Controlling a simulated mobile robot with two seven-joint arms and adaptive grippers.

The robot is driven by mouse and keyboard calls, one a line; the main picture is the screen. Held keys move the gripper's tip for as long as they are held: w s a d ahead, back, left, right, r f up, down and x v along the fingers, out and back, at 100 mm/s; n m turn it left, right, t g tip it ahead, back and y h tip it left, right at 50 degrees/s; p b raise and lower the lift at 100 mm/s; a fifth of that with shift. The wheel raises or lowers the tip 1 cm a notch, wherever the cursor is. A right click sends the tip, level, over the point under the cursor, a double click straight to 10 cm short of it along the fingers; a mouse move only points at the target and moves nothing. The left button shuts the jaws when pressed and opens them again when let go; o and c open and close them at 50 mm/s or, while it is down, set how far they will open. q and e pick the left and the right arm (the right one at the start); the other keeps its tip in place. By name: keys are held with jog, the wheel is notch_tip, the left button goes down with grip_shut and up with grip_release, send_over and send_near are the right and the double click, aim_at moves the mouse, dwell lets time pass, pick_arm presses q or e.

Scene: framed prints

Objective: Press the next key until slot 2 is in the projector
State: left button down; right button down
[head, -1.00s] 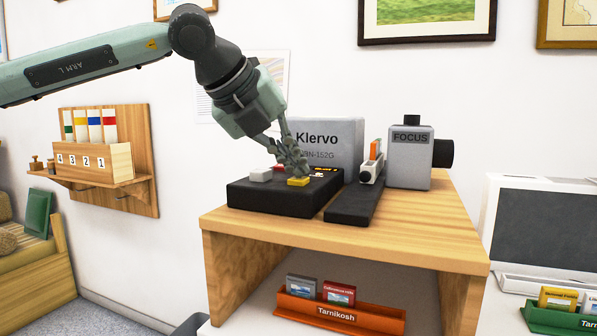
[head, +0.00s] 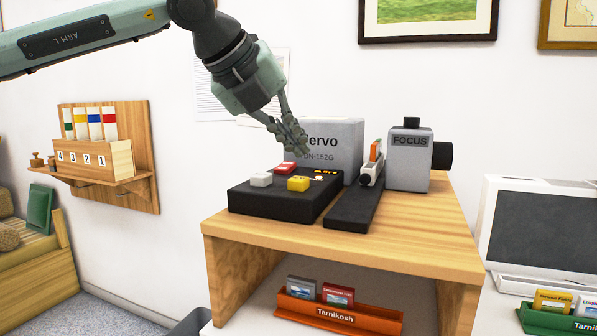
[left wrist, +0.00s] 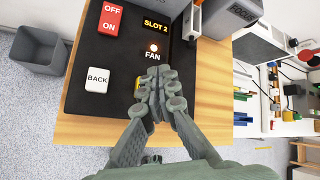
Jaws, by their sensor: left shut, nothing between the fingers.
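The grey projector (head: 340,134), marked Klervo, stands on a wooden stand. Its black control panel (head: 275,202) carries a yellow key (head: 299,184), a white key (head: 261,180) and a red switch (head: 284,168). In the left wrist view the white key (left wrist: 97,80) reads BACK, the switch (left wrist: 109,19) reads OFF and ON, and the display (left wrist: 156,26) reads SLOT 2. My left gripper (head: 297,152) is shut and empty, raised above the panel and apart from the yellow key. In the wrist view it hides most of the yellow key (left wrist: 136,87), whose label cannot be read.
A slide track (head: 353,208) and a grey FOCUS unit (head: 409,160) stand right of the panel. An orange slide holder (head: 340,316) sits below the stand top (head: 410,240). A numbered wall rack (head: 92,160) is at left, a monitor (head: 540,230) at right.

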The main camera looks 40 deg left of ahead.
pick_arm(q)
jog(key=shift+r+p, duration=0.65)
jog(key=shift+r, duration=0.85)
jog(key=shift+f, duration=0.1)
